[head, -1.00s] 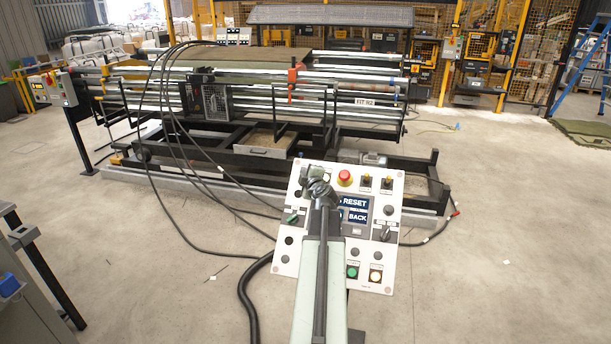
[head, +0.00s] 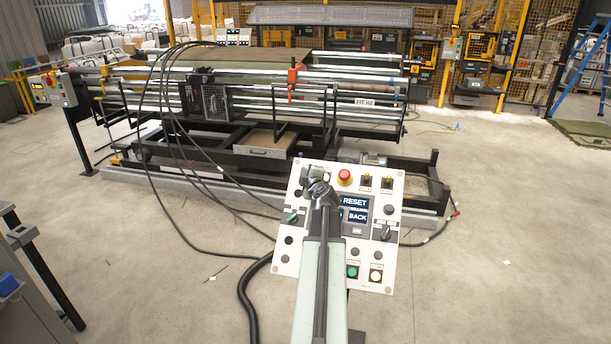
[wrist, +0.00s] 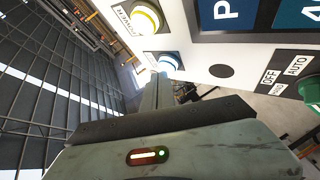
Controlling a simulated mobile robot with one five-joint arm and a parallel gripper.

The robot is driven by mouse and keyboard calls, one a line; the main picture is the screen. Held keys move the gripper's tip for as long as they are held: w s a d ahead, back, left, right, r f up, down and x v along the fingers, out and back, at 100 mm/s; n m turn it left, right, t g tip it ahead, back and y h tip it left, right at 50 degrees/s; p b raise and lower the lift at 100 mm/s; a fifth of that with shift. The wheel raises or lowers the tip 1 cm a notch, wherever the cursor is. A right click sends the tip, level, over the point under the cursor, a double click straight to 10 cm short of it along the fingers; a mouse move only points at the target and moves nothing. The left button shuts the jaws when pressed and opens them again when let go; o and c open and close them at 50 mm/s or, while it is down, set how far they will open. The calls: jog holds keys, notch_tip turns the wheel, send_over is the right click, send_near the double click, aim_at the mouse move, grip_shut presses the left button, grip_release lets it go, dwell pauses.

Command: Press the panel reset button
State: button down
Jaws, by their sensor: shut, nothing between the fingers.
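The white control panel (head: 284,258) stands in front of me with a dark blue screen reading RESET and BACK (head: 356,209). My gripper (head: 314,176) is in front of the panel's upper left and hides part of it. In the wrist view my shut, empty gripper (wrist: 160,80) points at a round button lit bluish white (wrist: 168,62). The tip overlaps that button's lower edge; I cannot tell whether they touch. Another round button, lit yellowish (wrist: 146,20), sits above it. No label reading reset shows on either button.
The panel also carries a red emergency stop (head: 345,177), a green button (head: 352,271), an orange-lit button (head: 376,276) and a green selector (wrist: 311,91). Behind stands a roller machine (head: 260,100) with loose black cables.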

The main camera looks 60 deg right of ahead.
jog(key=shift+d+f+b, duration=0.25)
jog(key=shift+f+b, duration=0.1)
dwell(0.5)
jog(key=shift+r, duration=0.1)
jog(key=shift+s+a+r+p, duration=0.1)
jog(key=shift+a+r+p, duration=0.45)
jog(key=shift+p, duration=0.1)
jog(key=shift+r, duration=0.1)
jog(key=a+r+p, duration=0.1)
jog(key=r+p, duration=0.1)
jog(key=s+a+r+p, duration=0.1)
jog(key=a+p, duration=0.1)
jog(key=shift+r, duration=0.35)
dwell(0.6)
